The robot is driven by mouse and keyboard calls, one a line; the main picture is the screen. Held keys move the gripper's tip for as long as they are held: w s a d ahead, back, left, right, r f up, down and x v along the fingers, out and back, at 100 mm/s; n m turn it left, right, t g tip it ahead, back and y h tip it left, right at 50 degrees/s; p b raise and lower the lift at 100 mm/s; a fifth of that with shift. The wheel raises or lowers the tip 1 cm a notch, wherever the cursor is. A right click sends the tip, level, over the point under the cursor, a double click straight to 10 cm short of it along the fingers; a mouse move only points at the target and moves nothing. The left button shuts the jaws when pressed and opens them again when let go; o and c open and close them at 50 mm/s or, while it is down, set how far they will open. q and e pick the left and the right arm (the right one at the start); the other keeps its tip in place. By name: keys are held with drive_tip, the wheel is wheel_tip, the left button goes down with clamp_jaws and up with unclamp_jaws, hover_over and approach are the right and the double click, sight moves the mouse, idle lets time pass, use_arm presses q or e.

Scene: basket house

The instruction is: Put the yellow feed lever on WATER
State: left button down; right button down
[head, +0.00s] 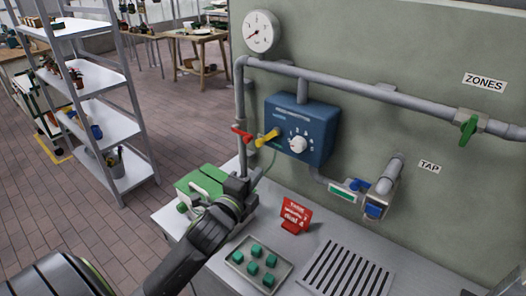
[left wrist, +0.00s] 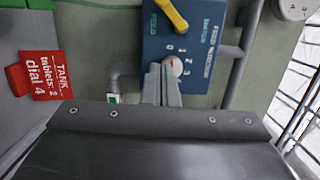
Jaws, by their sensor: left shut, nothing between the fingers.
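The yellow feed lever (head: 267,138) sits on the left part of a blue box (head: 318,145) on the wall. In the left wrist view the lever (left wrist: 173,14) lies at a slant at the top edge, between small labels that I cannot read surely. A white numbered dial (head: 298,144) is on the box, right of the lever. My left gripper (head: 240,184) is shut and empty, below and left of the box. In the left wrist view its closed fingertips (left wrist: 163,72) overlap the dial's edge; I cannot tell contact.
A red valve handle (head: 241,134) is on the pipe left of the lever. Below are a green-lidded box (head: 205,181), a red sign (head: 296,218) and a tray (head: 244,271) of green blocks on the counter. A shelf (head: 105,131) stands at left.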

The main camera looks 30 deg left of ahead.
use_arm(q)
drive_tip(key=p, duration=0.3)
approach(267, 137)
drive_tip(key=w+d+f, duration=0.1)
drive_tip(key=w+d, duration=0.3)
drive_tip(key=w, duration=0.1)
drive_tip(key=a, duration=0.1)
drive_tip(key=a+p, duration=0.1)
drive_tip(key=a, duration=0.2)
drive_tip(key=shift+f, duration=0.25)
drive_tip(key=shift+d, duration=0.1)
